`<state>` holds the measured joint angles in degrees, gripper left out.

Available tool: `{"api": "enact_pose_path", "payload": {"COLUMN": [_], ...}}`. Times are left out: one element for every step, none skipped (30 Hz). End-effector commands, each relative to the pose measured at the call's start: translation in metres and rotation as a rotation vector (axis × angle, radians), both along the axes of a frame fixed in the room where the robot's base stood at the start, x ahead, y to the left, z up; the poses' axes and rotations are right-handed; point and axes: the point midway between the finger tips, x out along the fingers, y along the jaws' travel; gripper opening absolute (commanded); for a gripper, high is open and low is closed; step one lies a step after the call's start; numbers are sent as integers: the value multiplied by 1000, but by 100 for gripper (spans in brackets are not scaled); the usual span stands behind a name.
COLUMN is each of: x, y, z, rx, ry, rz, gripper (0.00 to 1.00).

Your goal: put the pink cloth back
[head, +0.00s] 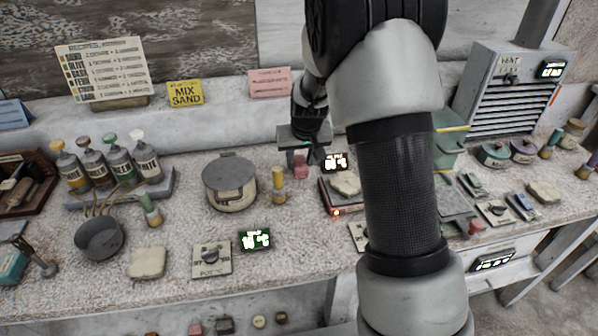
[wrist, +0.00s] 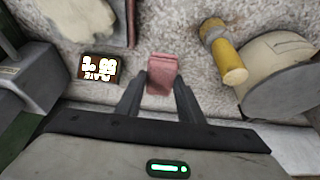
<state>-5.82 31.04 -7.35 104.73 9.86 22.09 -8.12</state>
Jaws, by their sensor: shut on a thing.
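The pink cloth (wrist: 161,74) is a small folded piece between the two fingers in the wrist view. It also shows in the head view (head: 301,167), partly behind my gripper. My gripper (wrist: 159,92) is shut on the pink cloth, over the pale speckled bench near its back. In the head view my gripper (head: 308,158) is small and partly dark, so its height above the bench is hard to tell.
A yellow-topped bottle (head: 278,184) and a round lidded pot (head: 230,183) stand to the left. A small display (head: 335,162) and a red-edged plate with a pale cloth (head: 345,184) are close on the right. My arm hides part of the bench's right side.

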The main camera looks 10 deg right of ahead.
Motion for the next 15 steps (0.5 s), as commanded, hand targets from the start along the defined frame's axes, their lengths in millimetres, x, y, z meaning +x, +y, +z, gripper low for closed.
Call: {"api": "enact_pose_path", "payload": {"x": [0, -1, -1, -1, -1, -1, -1, -1, -1, 0, 0, 0, 0, 0, 0], "y": [0, 0, -1, -1, -1, -1, -1, -1, -1, -1, -1, 0, 0, 0, 0], "z": [-5, -9, -15, -20, -25, -30, -33, -36, -37, -36, -36, -36, -36, -36, -36], "rx": [0, 0, -1, -1, -1, -1, -1, -1, -1, -1, -1, -1, -1, -1, 0], "ry": [1, 1, 3, 4, 4, 3, 3, 3, 1, 0, 0, 0, 0, 0, 0], "rz": [-1, -1, -1, -1, -1, -1, 0, 0, 0, 0, 0, 0, 0, 0, 0], "gripper": [16, 16, 16, 16, 16, 16, 16, 16, 16, 16, 16, 16, 16, 16, 16]}}
